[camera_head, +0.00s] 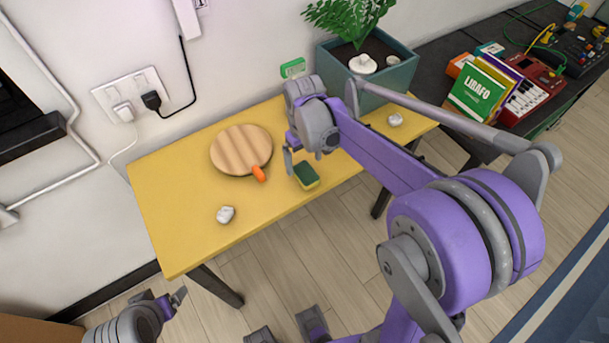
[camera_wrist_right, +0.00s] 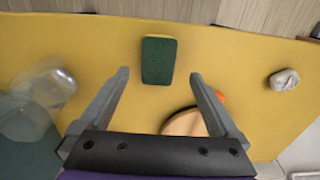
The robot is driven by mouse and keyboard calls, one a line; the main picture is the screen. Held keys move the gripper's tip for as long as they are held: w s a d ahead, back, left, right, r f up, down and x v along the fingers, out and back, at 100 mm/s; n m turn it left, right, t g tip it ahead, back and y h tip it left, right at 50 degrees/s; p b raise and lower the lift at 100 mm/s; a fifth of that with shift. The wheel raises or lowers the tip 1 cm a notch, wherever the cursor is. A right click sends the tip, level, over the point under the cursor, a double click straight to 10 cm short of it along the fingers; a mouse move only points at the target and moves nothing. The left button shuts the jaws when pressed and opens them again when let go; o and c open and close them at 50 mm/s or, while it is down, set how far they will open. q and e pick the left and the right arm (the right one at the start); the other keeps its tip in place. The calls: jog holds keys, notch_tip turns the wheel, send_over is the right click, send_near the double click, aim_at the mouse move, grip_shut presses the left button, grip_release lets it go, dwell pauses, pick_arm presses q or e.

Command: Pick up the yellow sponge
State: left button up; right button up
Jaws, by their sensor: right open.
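The yellow sponge (camera_head: 306,175) lies on the yellow table near its front edge, with its dark green side up. In the right wrist view the sponge (camera_wrist_right: 158,60) sits centred ahead of the gripper, level with and just beyond the fingertips. My right gripper (camera_wrist_right: 159,75) is open and empty, one finger to each side of the sponge's line. In the head view the right gripper (camera_head: 298,160) hangs just behind the sponge, its far finger partly hidden. My left gripper (camera_head: 172,302) is low at the left, off the table; its jaw gap is unclear.
A round wooden board (camera_head: 238,148) with an orange piece (camera_head: 259,174) lies left of the sponge. Crumpled white lumps lie at the left (camera_head: 225,214) and right (camera_head: 395,119). A clear object (camera_wrist_right: 40,100) stands nearby. A teal planter (camera_head: 398,78) stands behind.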

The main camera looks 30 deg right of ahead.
aim_at(306, 172)
notch_tip(306, 172, down, 6)
jog(key=shift+s+d+r, duration=0.1)
jog(key=shift+d, duration=0.05)
dwell(0.3)
jog(key=c, duration=1.5)
notch_tip(306, 172, up, 10)
jog(key=shift+r+p, duration=0.1)
jog(key=shift+p, duration=0.2)
grip_shut()
